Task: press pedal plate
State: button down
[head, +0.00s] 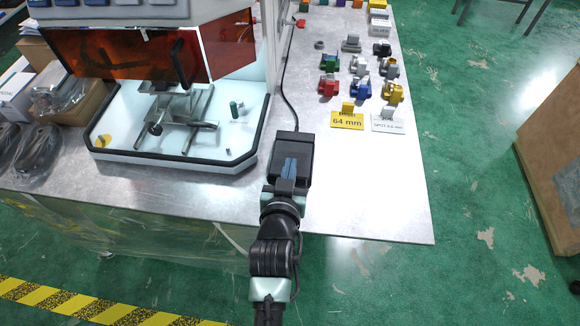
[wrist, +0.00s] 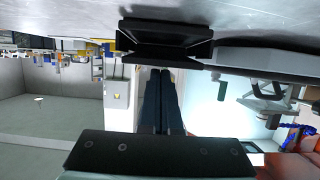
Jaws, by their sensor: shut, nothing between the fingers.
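The black foot pedal with its plate (head: 303,147) sits on the grey table, just right of the machine's tray, with a black cable leading up from it. In the wrist view, which looks upside down, the pedal (wrist: 165,35) shows at the top. My gripper (head: 290,160) is shut and empty, its two dark blue fingers side by side. In the head view the fingers overlap the pedal plate and hide part of it. In the wrist view the fingertips (wrist: 160,72) end close to the pedal's edge. I cannot tell whether they touch the plate.
The machine (head: 180,55), with an orange shield and a white tray, stands to the left. Several coloured parts and a yellow "64 mm" sign (head: 347,121) stand at the back right. The table is clear to the right of the pedal.

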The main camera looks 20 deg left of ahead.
jog(key=f+b, duration=0.1)
jog(key=b, duration=0.1)
jog(key=shift+s+f+t+b, duration=0.15)
jog(key=shift+f+t+b, duration=0.2)
jog(key=shift+t+b, duration=0.05)
jog(key=shift+s+f, duration=0.15)
jog(key=shift+f, duration=0.15)
jog(key=shift+d, duration=0.1)
notch_tip(320, 180, up, 5)
jog(key=p, duration=0.4)
jog(key=shift+r, duration=0.2)
jog(key=shift+s+d+f+b, duration=0.2)
jog(key=shift+s, duration=0.4)
jog(key=shift+s+d+f+b, duration=0.15)
jog(key=shift+s+b, duration=0.05)
jog(key=shift+s, duration=0.4)
jog(key=v, duration=0.7)
jog(key=shift+s, duration=0.25)
jog(key=shift+d, duration=0.1)
